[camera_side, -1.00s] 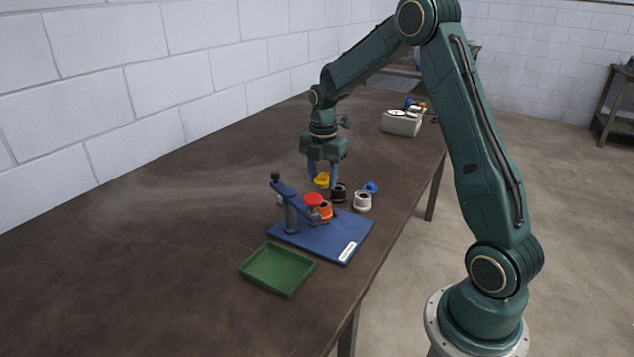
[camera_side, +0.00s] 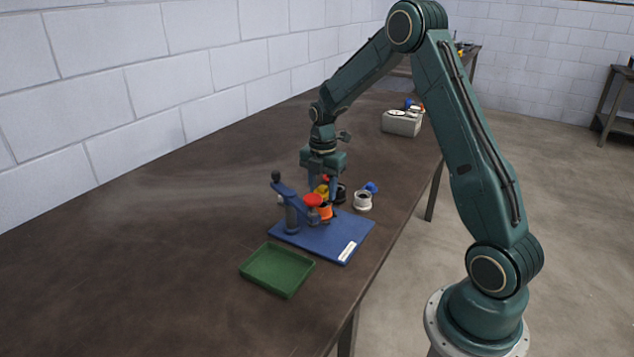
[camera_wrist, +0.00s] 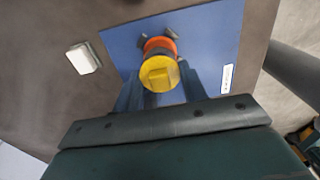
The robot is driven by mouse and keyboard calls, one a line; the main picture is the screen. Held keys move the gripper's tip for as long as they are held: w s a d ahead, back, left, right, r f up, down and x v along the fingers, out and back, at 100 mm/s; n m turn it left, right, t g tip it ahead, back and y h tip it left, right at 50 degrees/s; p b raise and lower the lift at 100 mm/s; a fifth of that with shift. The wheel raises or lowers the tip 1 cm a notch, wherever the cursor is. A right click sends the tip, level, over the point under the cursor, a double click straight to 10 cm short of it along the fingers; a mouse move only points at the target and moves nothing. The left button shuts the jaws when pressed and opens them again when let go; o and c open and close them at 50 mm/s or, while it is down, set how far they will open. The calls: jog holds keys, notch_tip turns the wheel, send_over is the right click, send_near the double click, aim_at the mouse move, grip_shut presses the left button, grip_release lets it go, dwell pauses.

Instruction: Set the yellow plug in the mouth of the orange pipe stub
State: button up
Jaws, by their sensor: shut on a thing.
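My gripper (camera_side: 323,194) is shut on the yellow plug (camera_side: 321,189), holding it upright just behind and above the orange pipe stub (camera_side: 326,213). The stub stands on the blue base plate (camera_side: 322,238). In the wrist view the plug (camera_wrist: 160,73) sits between my two fingers and covers much of the stub (camera_wrist: 158,45), which shows beyond it. The stub's mouth is mostly hidden there. In the side view I cannot tell whether plug and stub touch.
A blue toggle clamp (camera_side: 290,208) with a red pad (camera_side: 313,200) stands on the plate beside the stub. A green tray (camera_side: 277,270) sits in front. A white block (camera_wrist: 83,58) lies left of the plate.

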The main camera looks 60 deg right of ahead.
jog(key=shift+f, duration=0.75)
dwell(0.7)
jog(key=o, duration=1)
jog(key=shift+o, duration=0.2)
jog(key=shift+r, duration=0.1)
jog(key=shift+r, duration=3.4)
jog(key=shift+r, duration=0.1)
